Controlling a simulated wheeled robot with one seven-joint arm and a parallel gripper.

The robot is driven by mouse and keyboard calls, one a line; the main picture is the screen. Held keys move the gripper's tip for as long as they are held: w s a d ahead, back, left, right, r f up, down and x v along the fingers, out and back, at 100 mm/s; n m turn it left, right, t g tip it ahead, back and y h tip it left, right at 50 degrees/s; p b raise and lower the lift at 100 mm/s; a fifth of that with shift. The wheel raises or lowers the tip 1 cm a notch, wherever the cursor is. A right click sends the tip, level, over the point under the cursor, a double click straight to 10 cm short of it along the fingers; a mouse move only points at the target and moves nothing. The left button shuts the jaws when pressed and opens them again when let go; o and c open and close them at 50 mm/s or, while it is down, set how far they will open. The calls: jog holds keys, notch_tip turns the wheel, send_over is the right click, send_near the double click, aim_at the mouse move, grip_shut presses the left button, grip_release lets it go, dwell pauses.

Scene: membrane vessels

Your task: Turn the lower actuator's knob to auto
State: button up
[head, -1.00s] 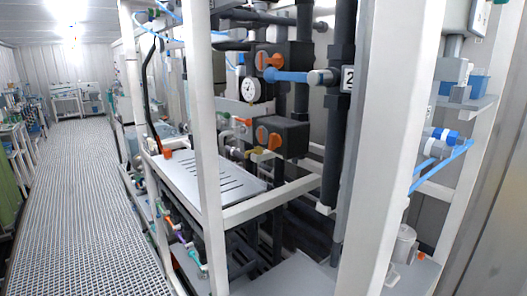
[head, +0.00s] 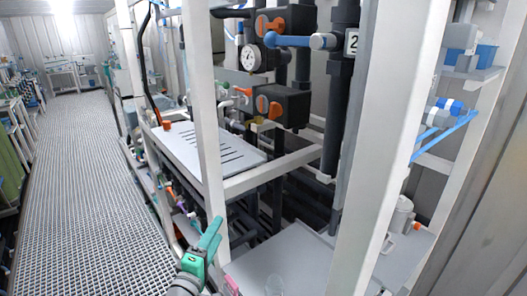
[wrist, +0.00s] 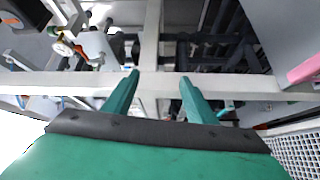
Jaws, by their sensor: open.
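The lower actuator (head: 282,105) is a black box with an orange knob (head: 268,106) on its front, in the upper middle of the head view. The knob's setting is too small to read. My gripper (head: 213,235), with teal fingers, is at the bottom of the head view, below and left of the lower actuator and well apart from it. In the wrist view my gripper (wrist: 158,92) is open and empty, its fingers pointing toward a white frame beam (wrist: 155,84). A dark box with an orange part shows at that view's top left corner; I cannot tell which actuator it is.
The upper actuator (head: 292,22) with an orange knob, a blue valve handle (head: 288,41) and a gauge (head: 250,58) are close by. A white post (head: 204,120) and a slotted shelf (head: 205,148) stand left of the lower actuator. The grating aisle (head: 80,180) is clear.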

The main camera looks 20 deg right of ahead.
notch_tip(320, 180, up, 19)
jog(key=d+m+g+h, duration=0.2)
jog(key=m+g+h, duration=0.1)
jog(key=g+h, duration=0.15)
jog(key=m+g+h, duration=0.2)
jog(key=m+g, duration=0.3)
send_near(270, 112)
jog(key=x, duration=0.8)
jog(key=c, duration=1.1)
